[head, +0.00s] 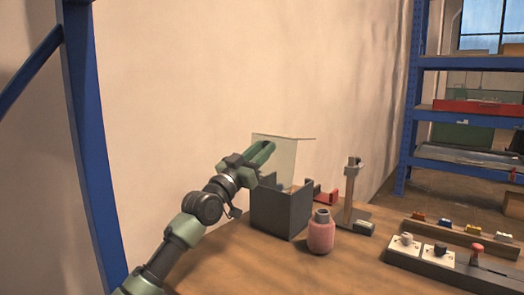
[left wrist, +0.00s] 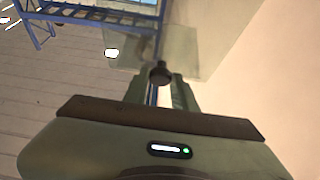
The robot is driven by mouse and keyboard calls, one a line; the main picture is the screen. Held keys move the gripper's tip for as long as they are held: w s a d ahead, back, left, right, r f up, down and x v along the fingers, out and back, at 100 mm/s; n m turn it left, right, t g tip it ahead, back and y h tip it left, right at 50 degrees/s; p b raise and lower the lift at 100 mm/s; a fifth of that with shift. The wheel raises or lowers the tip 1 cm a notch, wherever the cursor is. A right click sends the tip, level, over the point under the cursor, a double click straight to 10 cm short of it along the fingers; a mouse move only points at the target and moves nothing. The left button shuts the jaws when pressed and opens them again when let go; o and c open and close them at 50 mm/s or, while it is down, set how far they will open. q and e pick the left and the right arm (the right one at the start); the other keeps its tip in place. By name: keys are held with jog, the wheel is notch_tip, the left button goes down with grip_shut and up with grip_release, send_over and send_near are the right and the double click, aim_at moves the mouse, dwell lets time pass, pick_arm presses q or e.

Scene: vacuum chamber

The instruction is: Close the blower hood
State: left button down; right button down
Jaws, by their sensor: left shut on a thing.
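The blower is a dark grey open-topped box (head: 283,212) near the left end of the wooden table in the head view. Its clear hood (head: 284,165) stands raised above the box, with a thin edge reaching right at its top. My left gripper (head: 266,152) is at the hood's upper left side, shut on the hood. In the left wrist view, a dark round knob (left wrist: 160,73) sits at the fingertips, with the see-through hood panel (left wrist: 195,50) beyond it. The fingers hide part of the hood. My right gripper is not in view.
A pink jar (head: 321,235) stands just right of the box. Behind it are a red item (head: 326,196) and an upright stand (head: 350,190). A blue shelf (head: 465,115) stands behind; a plain wall is at the left.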

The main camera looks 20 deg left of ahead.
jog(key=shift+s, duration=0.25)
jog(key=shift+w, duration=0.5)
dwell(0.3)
